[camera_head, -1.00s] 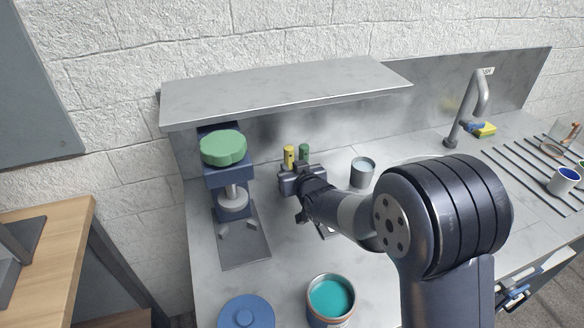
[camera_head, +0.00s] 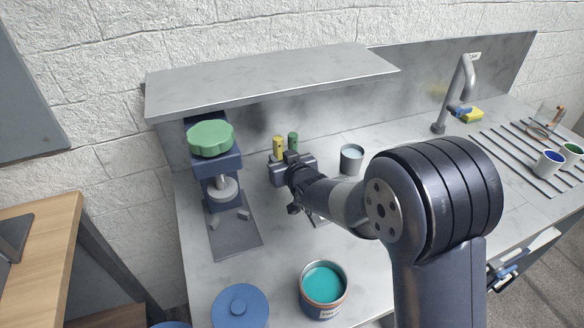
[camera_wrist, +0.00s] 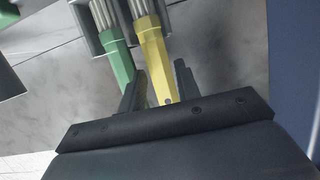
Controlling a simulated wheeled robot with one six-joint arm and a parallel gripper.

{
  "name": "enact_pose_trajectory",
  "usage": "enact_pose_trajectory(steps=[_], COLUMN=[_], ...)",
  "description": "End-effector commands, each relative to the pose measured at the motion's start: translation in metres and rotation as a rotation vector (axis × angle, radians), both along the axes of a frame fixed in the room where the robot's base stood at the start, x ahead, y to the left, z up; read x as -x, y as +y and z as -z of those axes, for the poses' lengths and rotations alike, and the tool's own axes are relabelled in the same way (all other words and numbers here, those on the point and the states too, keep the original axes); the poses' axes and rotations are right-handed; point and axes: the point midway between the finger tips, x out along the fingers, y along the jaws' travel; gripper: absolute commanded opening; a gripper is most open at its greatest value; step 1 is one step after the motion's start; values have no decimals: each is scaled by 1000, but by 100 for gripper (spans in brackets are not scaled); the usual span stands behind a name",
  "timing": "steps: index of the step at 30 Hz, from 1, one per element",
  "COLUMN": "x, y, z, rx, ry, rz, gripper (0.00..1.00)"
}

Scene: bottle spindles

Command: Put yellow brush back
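The yellow brush (camera_head: 278,148) stands beside the green brush (camera_head: 293,141) at the back of the counter. In the wrist view the yellow brush's handle (camera_wrist: 155,55) points down between my two fingers, slightly tilted to them. The ridged grey ends of both brushes sit within a dark holder (camera_wrist: 178,28). The green brush's handle (camera_wrist: 118,57) is outside the left finger. My gripper (camera_wrist: 160,80) is around the yellow handle, with narrow gaps seeming to show beside it. In the head view my gripper (camera_head: 292,168) hides the holder and the lower brushes.
A grey cup (camera_head: 351,160) stands close to the right of my gripper. A blue press with a green knob (camera_head: 211,138) is to the left. A metal shelf (camera_head: 270,82) overhangs behind. A teal paint can (camera_head: 323,290) and a blue lid (camera_head: 240,308) are in front.

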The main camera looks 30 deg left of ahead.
Motion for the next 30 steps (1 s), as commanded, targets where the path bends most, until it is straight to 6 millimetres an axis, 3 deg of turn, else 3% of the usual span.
enact_pose_trajectory(steps=[15,22,30], x=[55,68,70], y=[-64,-79,-81], z=[-25,-31,-33], rx=[-1,-1,-1], ry=[-2,0,-1], rz=[0,0,0], gripper=[32,32,32])
